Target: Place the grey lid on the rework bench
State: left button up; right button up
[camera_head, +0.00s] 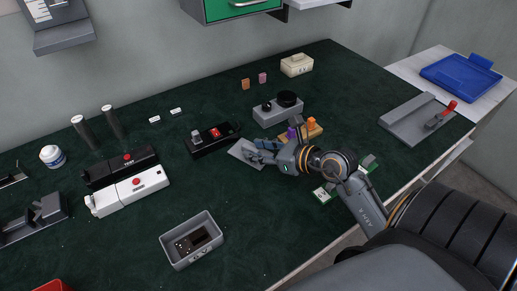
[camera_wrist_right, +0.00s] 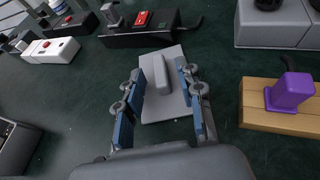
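The grey lid (camera_head: 240,153) is a flat plate with a raised bar handle. It lies on the dark green mat, in front of the black box with a red button. In the right wrist view the lid (camera_wrist_right: 155,110) is straight ahead. My right gripper (camera_head: 266,152) is over the lid's right part. In the wrist view its open fingers (camera_wrist_right: 162,72) stand on either side of the handle, with gaps showing. My left gripper is not in view. An open grey housing (camera_head: 205,262) with a dark part inside stands at the front. No surface is marked as the rework bench.
A wooden block with a purple piece (camera_wrist_right: 290,92) is right of my right gripper. A grey box with black knobs (camera_head: 277,111) stands behind. A white table (camera_head: 402,68) with a blue tray (camera_head: 460,78) is at right. The mat around the open housing is mostly clear.

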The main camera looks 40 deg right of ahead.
jog(key=shift+s+r, duration=0.1)
jog(key=shift+r, duration=0.1)
jog(key=b+v, duration=0.1)
jog(key=v, duration=0.9)
jog(key=shift+s+d, duration=0.15)
jog(key=shift+s, duration=0.1)
jog(key=shift+s+d+r, duration=0.15)
jog(key=shift+s+r, duration=0.2)
jog(key=shift+s, duration=0.25)
